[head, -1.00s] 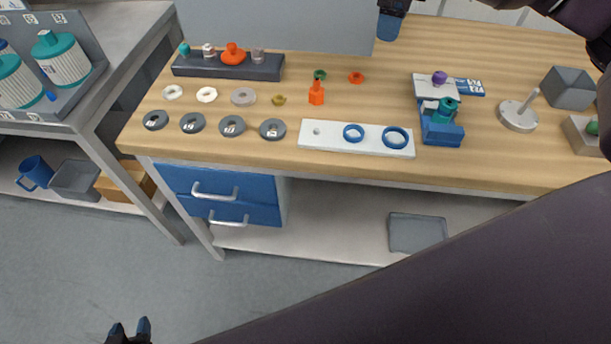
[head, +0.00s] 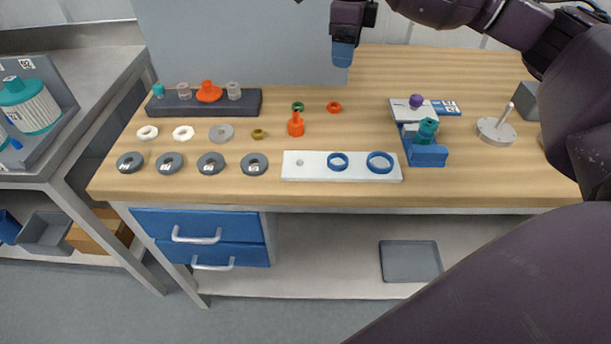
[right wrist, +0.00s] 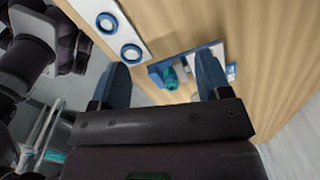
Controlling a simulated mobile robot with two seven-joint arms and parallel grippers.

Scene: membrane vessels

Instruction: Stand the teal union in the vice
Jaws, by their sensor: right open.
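The teal union (head: 427,130) stands at the blue vice (head: 428,156) on the right part of the bench. It looks roughly upright, with its lower part hidden by the front jaw; I cannot tell how tightly the jaws hold it. My right gripper (head: 343,55) is open and empty, above the back of the bench, left of the vice and apart from it. In the right wrist view, the union (right wrist: 169,78) and the vice (right wrist: 155,72) show beyond the two spread fingers. My left gripper is not in view.
A white plate (head: 310,170) with two blue rings lies left of the vice. A purple-knobbed item (head: 416,102) is just behind it. A round base with a peg (head: 496,130) stands to the right. Several grey rings and a dark rack (head: 212,105) fill the left.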

